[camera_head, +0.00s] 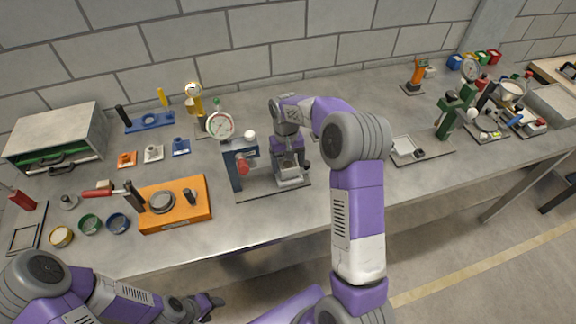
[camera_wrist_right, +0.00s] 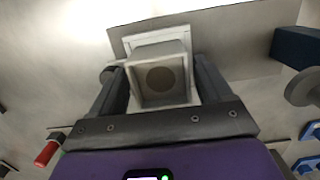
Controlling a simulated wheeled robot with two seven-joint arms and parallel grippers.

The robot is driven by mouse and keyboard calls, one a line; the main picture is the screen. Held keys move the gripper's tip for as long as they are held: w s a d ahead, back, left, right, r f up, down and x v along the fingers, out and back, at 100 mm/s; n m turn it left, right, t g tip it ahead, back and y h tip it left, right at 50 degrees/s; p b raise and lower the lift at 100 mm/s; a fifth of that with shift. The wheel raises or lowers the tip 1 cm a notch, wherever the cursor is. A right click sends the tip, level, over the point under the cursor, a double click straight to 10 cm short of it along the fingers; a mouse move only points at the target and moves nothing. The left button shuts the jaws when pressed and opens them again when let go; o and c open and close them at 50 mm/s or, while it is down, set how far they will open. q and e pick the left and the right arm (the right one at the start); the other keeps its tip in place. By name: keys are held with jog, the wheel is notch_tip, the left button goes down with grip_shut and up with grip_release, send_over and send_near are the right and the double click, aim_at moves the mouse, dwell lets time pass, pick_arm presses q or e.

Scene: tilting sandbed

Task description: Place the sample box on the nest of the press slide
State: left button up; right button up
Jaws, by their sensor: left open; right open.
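The sample box (camera_wrist_right: 160,82) is a pale grey square block with a dark round mark on its face. In the right wrist view it lies between the two fingers of my right gripper (camera_wrist_right: 160,88), which is open with the fingers close beside it. A pale square frame, seemingly the nest (camera_wrist_right: 150,37), shows behind the box; I cannot tell whether they touch. In the head view my right gripper (camera_head: 288,160) points down over the press slide (camera_head: 292,182), beside the blue press (camera_head: 234,168) with its red knob. My left gripper (camera_head: 208,304) is open, low in front of the table.
An orange fixture (camera_head: 178,222) stands left of the press, with several small round dishes beside it. A dial gauge (camera_head: 219,125) stands behind the press. A flat plate with a pale tray (camera_head: 407,147) lies to the right. A drawer cabinet (camera_head: 55,137) is at far left.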

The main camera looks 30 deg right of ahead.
notch_tip(320, 180, up, 10)
jog(key=w+p, duration=0.1)
jog(key=shift+d+r, duration=0.15)
jog(key=shift+w, duration=0.1)
dwell(0.4)
